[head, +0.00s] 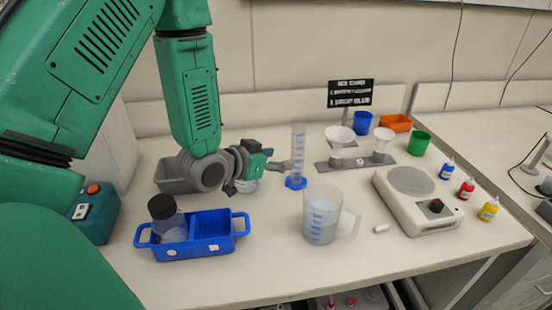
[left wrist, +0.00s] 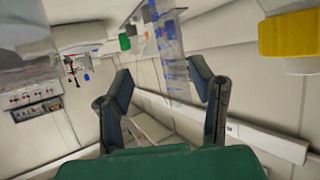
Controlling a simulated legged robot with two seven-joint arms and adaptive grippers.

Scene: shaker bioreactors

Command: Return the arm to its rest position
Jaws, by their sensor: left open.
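My left arm comes in from the left in the head view. Its left gripper (head: 282,166) points to the right above the table, close to a clear graduated cylinder with a blue base (head: 296,182). The gripper's two dark fingers (left wrist: 163,88) are spread apart in the left wrist view. A clear cylinder with blue marks (left wrist: 172,50) shows beyond and between them. Nothing is visibly clamped. Whether a finger touches the cylinder I cannot tell. The cylinder stands upright on the table. My right gripper is not in view.
A blue tray (head: 242,234) holds a dark-capped bottle (head: 167,222). A beaker (head: 321,218), a white balance (head: 419,218) and a funnel stand (head: 335,166) stand to the right, with small bottles (head: 466,188) beyond. A grey bin (head: 174,180) lies behind the tray.

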